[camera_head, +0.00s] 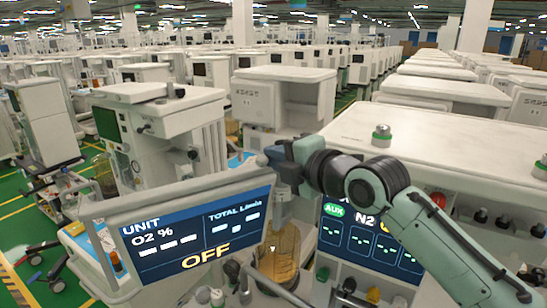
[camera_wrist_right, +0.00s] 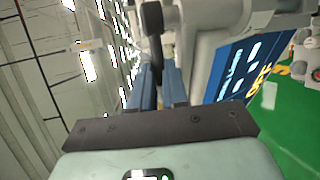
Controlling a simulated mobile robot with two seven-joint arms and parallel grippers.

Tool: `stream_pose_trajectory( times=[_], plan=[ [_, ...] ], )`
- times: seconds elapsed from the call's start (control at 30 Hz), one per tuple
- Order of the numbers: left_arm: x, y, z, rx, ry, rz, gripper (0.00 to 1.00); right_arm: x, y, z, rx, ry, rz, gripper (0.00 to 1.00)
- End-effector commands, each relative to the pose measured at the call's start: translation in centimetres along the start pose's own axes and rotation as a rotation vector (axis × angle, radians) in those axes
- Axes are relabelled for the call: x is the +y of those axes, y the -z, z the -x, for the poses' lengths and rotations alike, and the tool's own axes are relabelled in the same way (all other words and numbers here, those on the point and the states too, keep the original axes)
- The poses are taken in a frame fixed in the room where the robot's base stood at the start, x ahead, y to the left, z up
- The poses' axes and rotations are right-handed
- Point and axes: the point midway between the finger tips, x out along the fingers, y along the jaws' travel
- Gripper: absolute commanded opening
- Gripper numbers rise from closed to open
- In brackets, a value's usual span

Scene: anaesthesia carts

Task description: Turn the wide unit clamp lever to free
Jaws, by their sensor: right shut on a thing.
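My right gripper (camera_head: 276,158) reaches in from the right to the upper right edge of the tilted screen (camera_head: 185,235), which reads "UNIT O2 %" and "OFF". In the right wrist view its two blue fingers (camera_wrist_right: 160,88) are close together, shut on a dark, narrow upright piece (camera_wrist_right: 152,45) that looks like the clamp lever. The lever's tip lies between the fingers, and its pivot and markings cannot be made out. In the head view the lever is hidden by the gripper. My left gripper is not in view.
An amber clear canister (camera_head: 277,252) sits below the gripper. A white cart top (camera_head: 450,150) fills the right. Other carts crowd behind; green floor (camera_head: 30,210) shows at left.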

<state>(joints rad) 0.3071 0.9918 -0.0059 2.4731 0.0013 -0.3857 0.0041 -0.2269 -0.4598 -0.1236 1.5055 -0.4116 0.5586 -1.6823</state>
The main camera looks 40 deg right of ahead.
Motion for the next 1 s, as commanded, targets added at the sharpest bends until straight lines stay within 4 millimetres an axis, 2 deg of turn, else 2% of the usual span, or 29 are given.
stream_pose_trajectory(
  times=[0.33, 0.47, 0.57, 0.9, 1.0],
  plan=[
    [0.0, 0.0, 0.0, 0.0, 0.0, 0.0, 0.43, 0.1, 0.0, 0.1, 0.0, -0.002, 0.0, 0.25],
    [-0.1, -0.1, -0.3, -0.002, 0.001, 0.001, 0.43, 0.0, 0.0, 0.9, 0.0, -0.002, -0.001, 0.25],
    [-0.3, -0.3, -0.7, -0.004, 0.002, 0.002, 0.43, 0.0, 0.0, 2.5, -0.001, -0.005, -0.001, 0.25],
    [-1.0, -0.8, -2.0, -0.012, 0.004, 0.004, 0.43, 0.0, -0.1, 10.1, -0.001, -0.007, -0.001, 0.25],
    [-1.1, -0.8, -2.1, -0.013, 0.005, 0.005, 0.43, 0.0, -0.1, 11.7, -0.001, -0.006, -0.001, 0.25]
  ],
)
